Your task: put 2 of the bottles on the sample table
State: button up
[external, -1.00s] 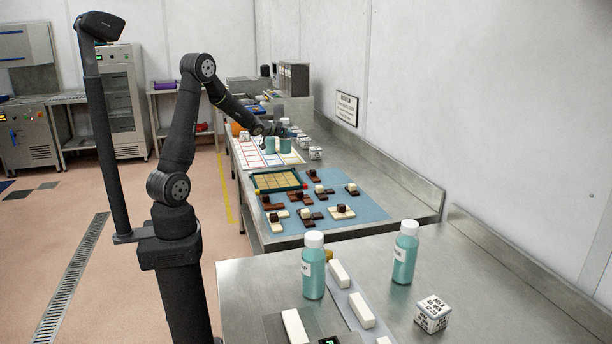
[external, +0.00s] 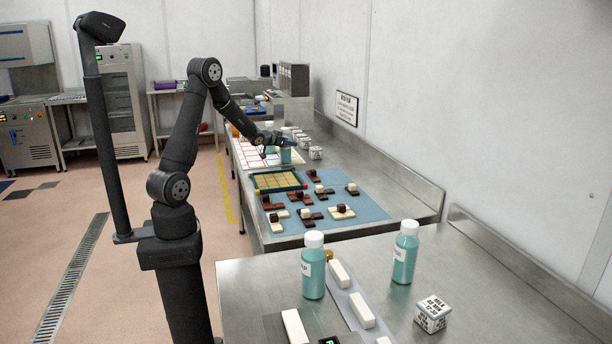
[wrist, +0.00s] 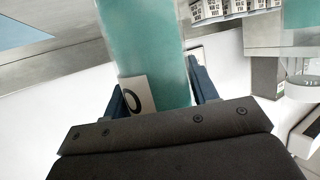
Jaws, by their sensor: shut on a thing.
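My gripper (external: 275,146) is over the back part of the long steel bench. In the wrist view it (wrist: 165,95) is shut around a teal bottle (wrist: 150,45), with a finger on each side and part of a white label showing. A teal bottle (external: 285,156) shows just under the gripper in the external view. Another teal shape (wrist: 305,13), perhaps a second bottle, is at the wrist view's upper right. Two teal bottles with white caps, one on the left (external: 313,272) and one on the right (external: 404,258), stand upright on the near steel table (external: 245,280). No label identifies the sample table.
A blue mat (external: 365,209) with several brown and cream pieces and a green-framed tray (external: 276,180) lies mid-bench. White printed cubes stand near the wall and on the near table (external: 432,312). Pale bars (external: 340,273) lie by the near bottles. The near table's right side has free room.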

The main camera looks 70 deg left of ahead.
jog(key=shift+f, duration=0.35)
jog(key=o, duration=1.4)
jog(key=v, duration=1.7)
jog(key=shift+s+d+r, duration=0.15)
jog(key=x, duration=1.7)
